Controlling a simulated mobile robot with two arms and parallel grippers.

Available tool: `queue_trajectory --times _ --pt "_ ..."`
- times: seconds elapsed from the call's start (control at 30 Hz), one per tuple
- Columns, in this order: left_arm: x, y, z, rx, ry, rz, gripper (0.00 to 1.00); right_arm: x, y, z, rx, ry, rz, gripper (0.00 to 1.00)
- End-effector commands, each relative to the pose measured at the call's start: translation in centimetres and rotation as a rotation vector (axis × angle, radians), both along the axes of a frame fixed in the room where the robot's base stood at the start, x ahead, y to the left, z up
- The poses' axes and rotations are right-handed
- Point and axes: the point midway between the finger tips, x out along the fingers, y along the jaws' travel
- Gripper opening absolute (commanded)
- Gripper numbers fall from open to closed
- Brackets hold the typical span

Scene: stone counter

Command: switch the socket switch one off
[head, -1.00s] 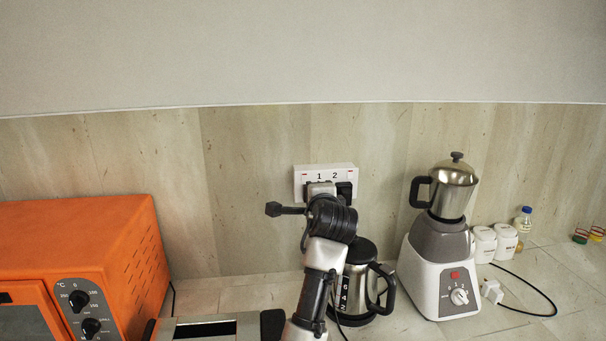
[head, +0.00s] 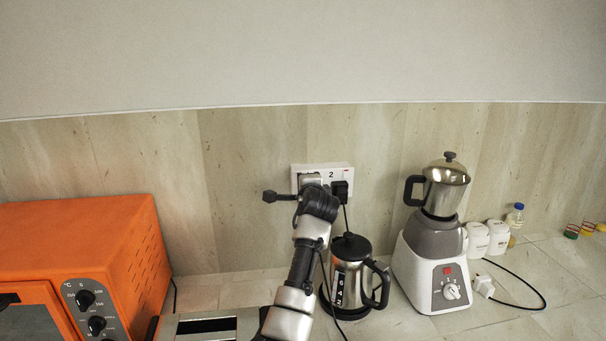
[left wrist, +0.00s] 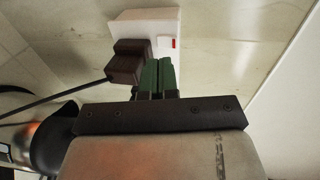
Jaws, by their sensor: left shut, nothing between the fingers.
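The white double socket (head: 337,168) is on the tiled wall. My right gripper is not in view.
The black plug (head: 341,190) sits in the socket's right side with its cord hanging down. A steel kettle (head: 350,279) stands below. A blender (head: 437,240) is to the right, an orange oven (head: 90,245) to the left, and a toaster (head: 205,325) in front.

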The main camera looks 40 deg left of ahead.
Motion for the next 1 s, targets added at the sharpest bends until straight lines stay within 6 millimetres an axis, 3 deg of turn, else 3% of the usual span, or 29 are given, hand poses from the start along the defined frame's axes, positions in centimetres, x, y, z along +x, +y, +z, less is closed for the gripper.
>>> queue_trajectory --times 0.33,1.0 --pt "2.4 3.0 0.5 0.0 0.002 0.001 0.0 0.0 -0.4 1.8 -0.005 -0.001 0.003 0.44" --pt "3.0 3.7 0.6 0.001 -0.001 -0.001 0.0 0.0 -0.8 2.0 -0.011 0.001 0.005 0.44"
